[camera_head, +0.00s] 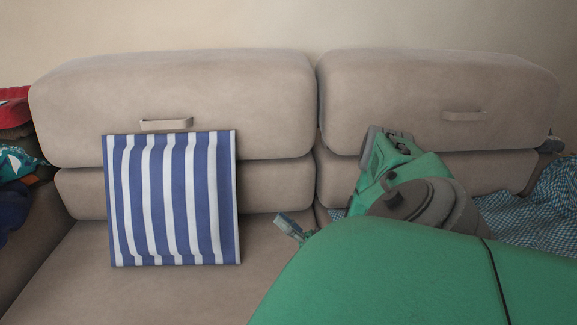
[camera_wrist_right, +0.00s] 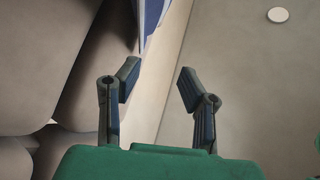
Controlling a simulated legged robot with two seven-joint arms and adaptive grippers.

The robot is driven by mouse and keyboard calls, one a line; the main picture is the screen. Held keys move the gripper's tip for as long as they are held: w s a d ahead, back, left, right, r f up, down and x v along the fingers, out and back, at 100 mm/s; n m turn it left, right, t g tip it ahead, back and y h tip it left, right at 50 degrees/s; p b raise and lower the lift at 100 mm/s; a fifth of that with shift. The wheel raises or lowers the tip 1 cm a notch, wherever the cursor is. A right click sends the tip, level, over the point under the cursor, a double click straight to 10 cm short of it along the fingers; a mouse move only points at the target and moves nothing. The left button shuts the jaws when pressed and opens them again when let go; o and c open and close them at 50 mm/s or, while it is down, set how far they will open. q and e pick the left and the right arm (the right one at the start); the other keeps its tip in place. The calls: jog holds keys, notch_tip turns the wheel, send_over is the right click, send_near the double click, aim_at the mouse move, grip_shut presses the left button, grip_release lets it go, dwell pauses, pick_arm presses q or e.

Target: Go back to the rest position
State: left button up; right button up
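My right arm, green with grey joints, comes in from the lower right in the head view. Its right gripper is mostly hidden behind the arm; one grey finger part (camera_head: 291,227) shows beside the arm. In the right wrist view, the right gripper (camera_wrist_right: 158,78) has its two fingers spread apart, with nothing between them. My left gripper is not in view. A blue-and-white striped cloth (camera_head: 172,200) leans flat against the sofa back, left of the right gripper and apart from it. Its edge also shows in the right wrist view (camera_wrist_right: 152,18), beyond the fingers.
The beige sofa (camera_head: 95,100) fills most of the view. Dark and coloured clothes (camera_head: 15,165) lie on its left arm. A blue-white patterned cloth (camera_head: 540,205) lies at the right, partly behind my arm. The seat (camera_head: 75,275) is bare at the left.

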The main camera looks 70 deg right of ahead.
jog(key=shift+s, duration=0.85)
jog(key=shift+r, duration=0.1)
